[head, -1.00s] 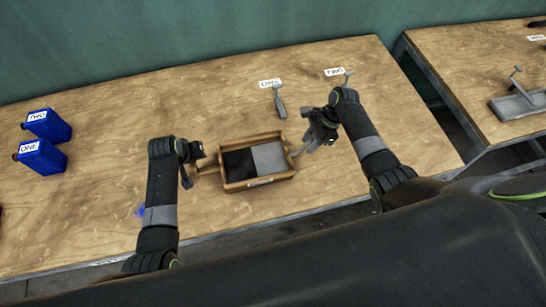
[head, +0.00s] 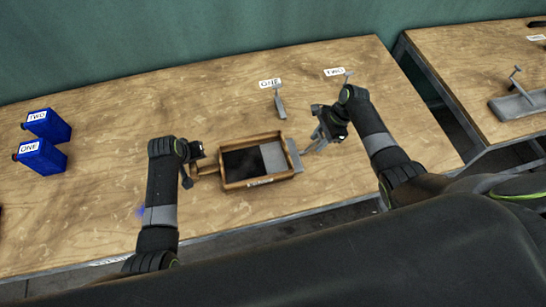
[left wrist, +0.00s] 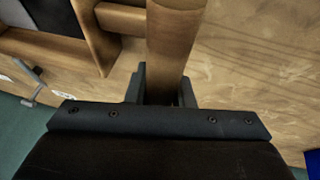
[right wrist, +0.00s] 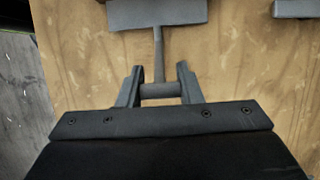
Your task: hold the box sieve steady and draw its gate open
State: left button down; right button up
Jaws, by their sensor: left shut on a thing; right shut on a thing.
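The box sieve (head: 229,185) is a wooden tray on the table, with a dark opening on its left and the grey gate (head: 274,158) on its right. The gate pokes out past the box's right wall. My left gripper (head: 197,170) is shut on the box's wooden handle at its left side; the handle (left wrist: 172,45) fills the upper middle of the left wrist view. My right gripper (head: 311,147) is shut on the gate's grey pull bar, right of the box. The bar (right wrist: 160,90) lies between the fingers in the right wrist view, with the gate plate above it.
Two blue containers (head: 47,124) labelled ONE and TWO stand at the left. Grey tools stand behind the box by the signs ONE (head: 270,83) and TWO (head: 334,71). A second table (head: 480,70) is at the right. The table between the containers and box is clear.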

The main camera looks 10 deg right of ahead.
jog(key=shift+d, duration=2)
jog(key=o, duration=1.2)
jog(key=shift+c, duration=0.2)
jog(key=v, duration=1.2)
pick_arm(q)
jog(key=c, duration=1.2)
grip_release()
jog(key=shift+o, duration=0.2)
